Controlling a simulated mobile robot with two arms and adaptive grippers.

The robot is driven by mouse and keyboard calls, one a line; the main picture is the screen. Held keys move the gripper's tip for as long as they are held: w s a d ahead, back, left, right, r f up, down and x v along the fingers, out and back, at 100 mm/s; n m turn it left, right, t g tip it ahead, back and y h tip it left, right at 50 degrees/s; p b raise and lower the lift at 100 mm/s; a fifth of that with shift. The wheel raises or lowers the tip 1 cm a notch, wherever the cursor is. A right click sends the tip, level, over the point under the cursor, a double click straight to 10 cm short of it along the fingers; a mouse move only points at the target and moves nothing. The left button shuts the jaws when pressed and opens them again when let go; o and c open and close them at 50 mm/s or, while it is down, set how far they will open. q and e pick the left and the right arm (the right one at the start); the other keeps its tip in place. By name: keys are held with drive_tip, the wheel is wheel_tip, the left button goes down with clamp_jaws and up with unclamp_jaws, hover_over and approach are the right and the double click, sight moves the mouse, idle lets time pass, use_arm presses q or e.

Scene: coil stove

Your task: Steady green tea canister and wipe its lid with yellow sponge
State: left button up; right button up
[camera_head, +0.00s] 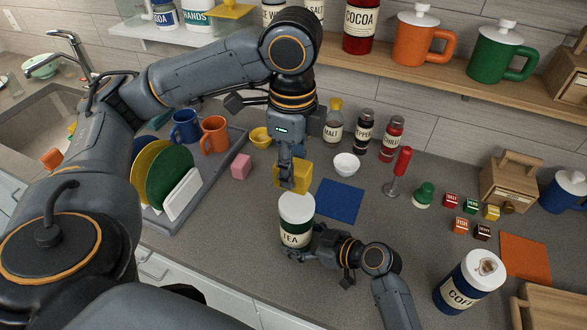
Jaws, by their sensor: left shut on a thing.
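The green tea canister (293,238) stands upright on the counter at the lower middle, with a white lid (296,204) and a label reading TEA. My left gripper (287,183) points down from above and is shut on the yellow sponge (303,174). The sponge is just beyond the lid in the picture; I cannot tell whether they touch. My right gripper (300,250) comes in from the lower right, with its fingers at the canister's lower side. The canister and the hand partly hide those fingers, so I cannot tell how firmly they close.
A blue cloth (340,201) lies right of the sponge, with a white bowl (346,164) behind it. A pink block (241,167) and a dish rack (211,180) are to the left. A coffee canister (455,287) stands at the lower right. Spice jars (363,131) line the back.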

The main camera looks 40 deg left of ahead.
drive_tip(key=o, duration=1.3)
drive_tip(key=shift+c, duration=0.2)
drive_tip(key=shift+d, duration=0.1)
drive_tip(key=v, duration=1.1)
drive_tip(key=shift+d+r, duration=0.2)
drive_tip(key=shift+d, duration=0.15)
